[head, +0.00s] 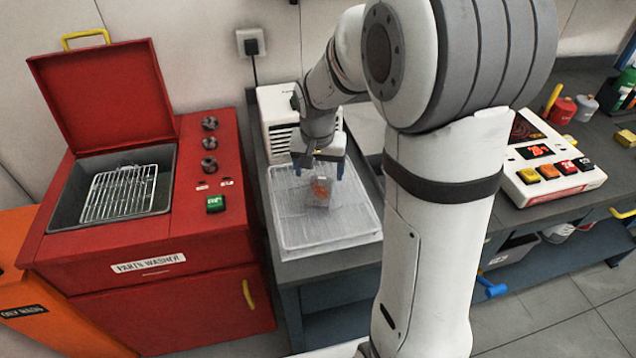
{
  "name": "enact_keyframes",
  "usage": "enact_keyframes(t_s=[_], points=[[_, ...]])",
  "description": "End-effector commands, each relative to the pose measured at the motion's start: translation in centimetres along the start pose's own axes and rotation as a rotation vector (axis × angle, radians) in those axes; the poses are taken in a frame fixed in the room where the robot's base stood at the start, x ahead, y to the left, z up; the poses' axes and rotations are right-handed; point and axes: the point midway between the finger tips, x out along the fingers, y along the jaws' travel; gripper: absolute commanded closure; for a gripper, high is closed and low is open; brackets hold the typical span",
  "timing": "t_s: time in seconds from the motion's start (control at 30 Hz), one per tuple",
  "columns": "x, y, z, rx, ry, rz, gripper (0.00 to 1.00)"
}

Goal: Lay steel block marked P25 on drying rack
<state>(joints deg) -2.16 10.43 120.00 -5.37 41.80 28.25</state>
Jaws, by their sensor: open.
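A small grey steel block (318,193) with an orange marking shows over the white wire drying rack (300,237), and it appears to rest on it. The marking is too small to read as P25. My gripper (319,170) is open just above and behind the block, with a blue-tipped finger to each side. I cannot tell whether the fingers touch the block.
The red parts washer (130,255) stands left of the rack with its lid up and a wire basket (119,195) inside. A white vented unit (277,112) stands behind the rack. A white control panel (548,172) sits on the right bench. The rack's front is clear.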

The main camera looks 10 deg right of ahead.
Motion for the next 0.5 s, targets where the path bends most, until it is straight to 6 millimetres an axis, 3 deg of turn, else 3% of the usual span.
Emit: enact_keyframes(t_s=[0.13, 0.37, 0.5], points=[[-2.9, 0.0, 0.0, 0.001, 0.003, -0.002, 0.24], [-5.1, 0.1, 0.2, -0.002, 0.002, -0.002, 0.24], [-6.9, 1.4, 2.2, -0.046, 0.015, -0.015, 0.24]])
